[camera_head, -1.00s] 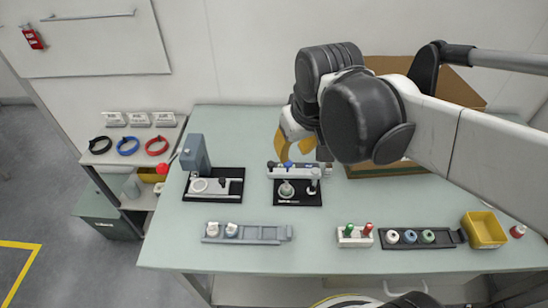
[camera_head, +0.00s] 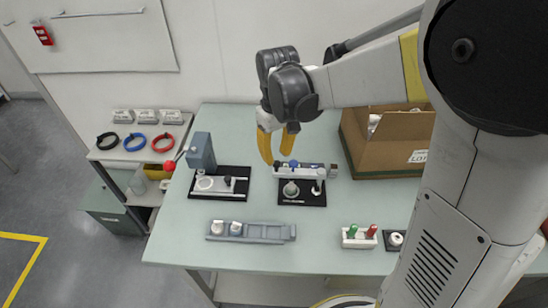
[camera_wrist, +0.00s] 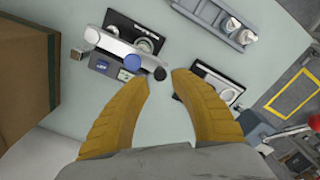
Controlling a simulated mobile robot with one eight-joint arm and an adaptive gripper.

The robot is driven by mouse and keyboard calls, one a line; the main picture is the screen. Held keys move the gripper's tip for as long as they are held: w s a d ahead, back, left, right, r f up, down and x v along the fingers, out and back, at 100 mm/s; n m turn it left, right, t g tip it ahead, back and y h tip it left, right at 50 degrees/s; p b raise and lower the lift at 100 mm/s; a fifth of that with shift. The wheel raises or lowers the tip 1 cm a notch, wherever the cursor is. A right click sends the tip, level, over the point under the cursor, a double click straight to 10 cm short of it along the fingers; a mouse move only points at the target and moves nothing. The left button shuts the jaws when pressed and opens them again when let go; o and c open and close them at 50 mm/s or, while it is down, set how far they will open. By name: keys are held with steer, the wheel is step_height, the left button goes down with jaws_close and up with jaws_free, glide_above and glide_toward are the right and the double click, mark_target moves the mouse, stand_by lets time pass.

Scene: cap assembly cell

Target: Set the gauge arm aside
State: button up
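The gauge arm (camera_head: 306,169) is a light grey bar with a blue knob, lying across the back of the black-based gauge station (camera_head: 302,200). In the wrist view the gauge arm (camera_wrist: 122,50) spans the station, its blue knob facing up and a dark round end near my fingers. My gripper (camera_head: 277,157) has yellow fingers pointing down, just behind and left of the bar in the head view. In the wrist view my gripper (camera_wrist: 161,82) is open and empty, its fingertips apart, beside the dark end of the bar. Contact cannot be told.
A press with a red-knobbed lever (camera_head: 202,155) stands left of the station. A grey rail with white caps (camera_head: 250,232) lies in front. A white block with green and red pegs (camera_head: 360,237) is front right. A cardboard box (camera_head: 385,148) stands back right. Bare table lies between them.

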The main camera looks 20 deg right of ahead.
mark_target(277, 163)
steer(key=shift+f+b, duration=0.35)
steer(key=shift+f, duration=1.25)
jaws_close()
